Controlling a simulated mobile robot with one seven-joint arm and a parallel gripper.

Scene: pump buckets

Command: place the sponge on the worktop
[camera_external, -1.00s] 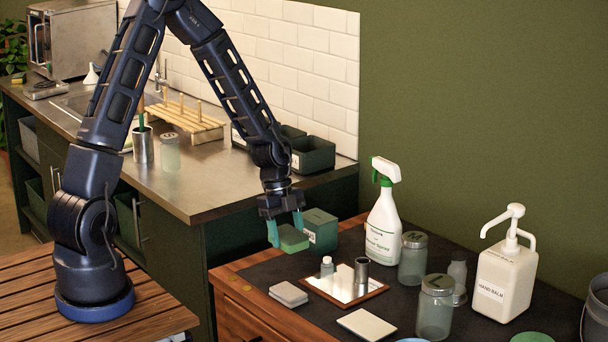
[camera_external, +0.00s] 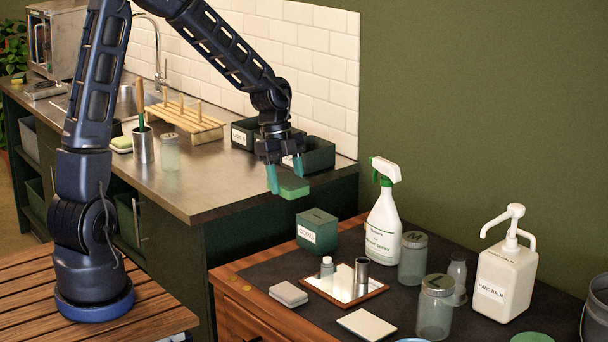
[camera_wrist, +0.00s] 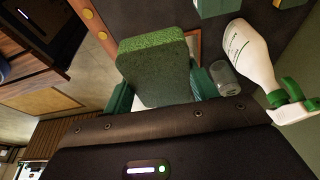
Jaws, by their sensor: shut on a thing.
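My gripper (camera_external: 286,180) has teal fingers and is shut on a green sponge (camera_external: 293,188). It holds the sponge in the air, above the coins box and beside the front right edge of the steel worktop (camera_external: 215,190). In the wrist view the sponge (camera_wrist: 155,68) sits between the two fingers, its rough dark green face showing. Another sponge, yellow and green (camera_external: 122,144), lies by the sink on the worktop.
Dark green bins (camera_external: 318,155) stand at the worktop's right end. A wooden peg rack (camera_external: 190,122), a steel cup (camera_external: 143,146) and a glass jar (camera_external: 170,153) stand further left. The worktop's front middle is clear. The coins box (camera_external: 317,232) and spray bottle (camera_external: 384,225) stand on the lower table.

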